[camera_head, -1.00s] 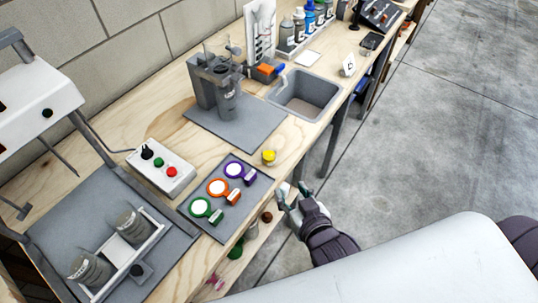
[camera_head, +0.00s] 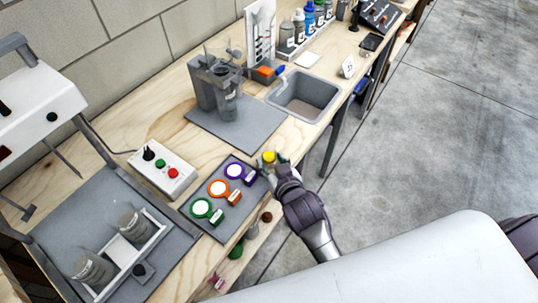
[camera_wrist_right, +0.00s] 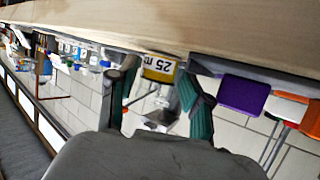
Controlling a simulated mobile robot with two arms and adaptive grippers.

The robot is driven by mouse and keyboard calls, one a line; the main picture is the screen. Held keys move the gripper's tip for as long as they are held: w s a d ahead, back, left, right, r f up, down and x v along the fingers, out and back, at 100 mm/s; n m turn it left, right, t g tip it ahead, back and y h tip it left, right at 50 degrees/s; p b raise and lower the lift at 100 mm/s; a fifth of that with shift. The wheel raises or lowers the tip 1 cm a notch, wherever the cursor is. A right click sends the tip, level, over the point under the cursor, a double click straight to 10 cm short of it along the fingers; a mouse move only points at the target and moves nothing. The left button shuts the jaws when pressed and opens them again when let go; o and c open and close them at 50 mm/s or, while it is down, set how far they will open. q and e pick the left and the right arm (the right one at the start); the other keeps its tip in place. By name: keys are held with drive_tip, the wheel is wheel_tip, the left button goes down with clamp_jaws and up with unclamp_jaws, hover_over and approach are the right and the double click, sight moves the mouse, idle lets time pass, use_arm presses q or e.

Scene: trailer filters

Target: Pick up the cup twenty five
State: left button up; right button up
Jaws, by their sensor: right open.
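The cup twenty five is small and yellow (camera_head: 268,157). It stands near the bench's front edge, just right of the dark tray. In the right wrist view its yellow front (camera_wrist_right: 159,67) carries a white label reading "25 m", partly cut off. My right gripper (camera_head: 276,162) is at the cup, at the bench edge. In the right wrist view its green-padded fingers (camera_wrist_right: 158,80) are spread, one on each side of the cup, with gaps showing. Whether either finger touches the cup cannot be told. My left gripper is not in view.
The dark tray (camera_head: 245,206) beside the gripper holds purple (camera_head: 236,171), orange (camera_head: 219,188) and green (camera_head: 201,208) ringed, handled pieces. A control box (camera_head: 162,170) stands left of it. A grey sink (camera_head: 303,95) lies behind. Open floor is to the right.

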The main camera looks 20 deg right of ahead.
sight(270, 151)
drive_tip(key=shift+w+f, duration=0.35)
drive_tip(key=shift+w, duration=0.3)
clamp_jaws()
drive_tip(key=shift+r, duration=0.85)
wheel_tip(270, 151, up, 3)
drive_tip(key=shift+f, duration=0.2)
drive_tip(key=d+r, duration=0.6)
drive_tip(key=d, duration=0.5)
drive_tip(key=shift+s+d+r, duration=0.3)
drive_tip(key=shift+r, duration=0.1)
